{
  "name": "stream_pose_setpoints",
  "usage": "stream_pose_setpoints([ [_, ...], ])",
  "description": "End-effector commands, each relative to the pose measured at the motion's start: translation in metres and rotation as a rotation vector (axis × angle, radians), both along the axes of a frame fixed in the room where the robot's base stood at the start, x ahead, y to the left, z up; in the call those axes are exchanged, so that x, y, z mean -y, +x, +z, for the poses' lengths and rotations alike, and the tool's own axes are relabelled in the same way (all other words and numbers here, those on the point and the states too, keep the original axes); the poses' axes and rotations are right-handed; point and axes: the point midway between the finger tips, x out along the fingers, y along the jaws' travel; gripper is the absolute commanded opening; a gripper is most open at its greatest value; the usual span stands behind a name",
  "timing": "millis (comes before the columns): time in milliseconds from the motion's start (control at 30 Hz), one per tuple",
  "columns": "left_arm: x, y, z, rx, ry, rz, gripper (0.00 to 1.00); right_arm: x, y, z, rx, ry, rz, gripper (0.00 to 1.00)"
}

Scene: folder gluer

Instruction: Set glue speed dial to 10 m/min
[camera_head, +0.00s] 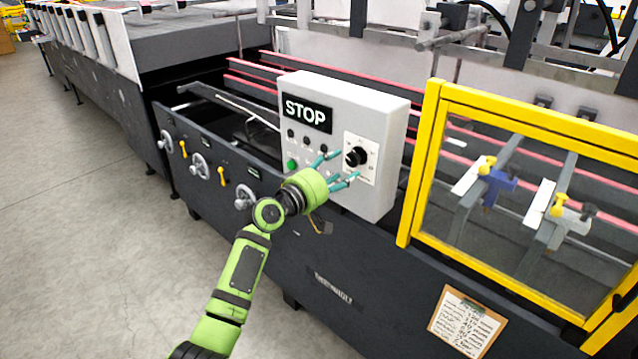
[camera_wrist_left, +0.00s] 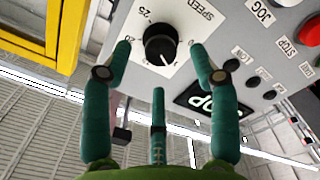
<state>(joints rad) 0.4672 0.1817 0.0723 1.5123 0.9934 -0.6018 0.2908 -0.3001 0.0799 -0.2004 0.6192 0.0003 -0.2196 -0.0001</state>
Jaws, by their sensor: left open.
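The black speed dial (camera_head: 357,156) sits on a white scale plate at the right side of the grey control box (camera_head: 390,110). In the left wrist view the dial (camera_wrist_left: 160,43) stands between two of my teal fingers, with "SPEED" and numbers such as 20 and 25 around it. The exact setting of its pointer is hard to read. My left gripper (camera_head: 340,170) is open in front of the dial, its fingers spread around it; I see no clear contact. In the left wrist view the left gripper (camera_wrist_left: 160,75) shows a third finger below the dial. My right gripper is not in view.
A STOP display (camera_head: 306,113) and small buttons, one a green button (camera_head: 292,163), are left of the dial. A yellow guard frame (camera_head: 425,150) stands close on the right. Handwheels (camera_head: 200,165) line the machine side. A clipboard (camera_head: 466,322) hangs at lower right. The floor at left is clear.

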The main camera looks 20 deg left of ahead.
Motion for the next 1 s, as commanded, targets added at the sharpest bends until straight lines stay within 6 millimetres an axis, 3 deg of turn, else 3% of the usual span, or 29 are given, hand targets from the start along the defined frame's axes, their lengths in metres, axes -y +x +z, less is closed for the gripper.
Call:
stream_pose_setpoints([
  [200, -0.016, -0.044, -0.002, -0.003, 0.004, 0.001, 0.60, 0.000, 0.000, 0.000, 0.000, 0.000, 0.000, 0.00],
  [400, -0.025, -0.072, -0.002, -0.005, 0.003, -0.001, 0.60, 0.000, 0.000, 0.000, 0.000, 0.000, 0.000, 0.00],
  [600, -0.028, -0.081, -0.001, -0.004, 0.000, -0.001, 0.60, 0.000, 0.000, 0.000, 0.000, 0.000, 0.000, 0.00],
  [1000, -0.028, -0.080, -0.001, -0.003, 0.000, -0.002, 0.60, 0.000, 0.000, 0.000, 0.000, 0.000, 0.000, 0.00],
])
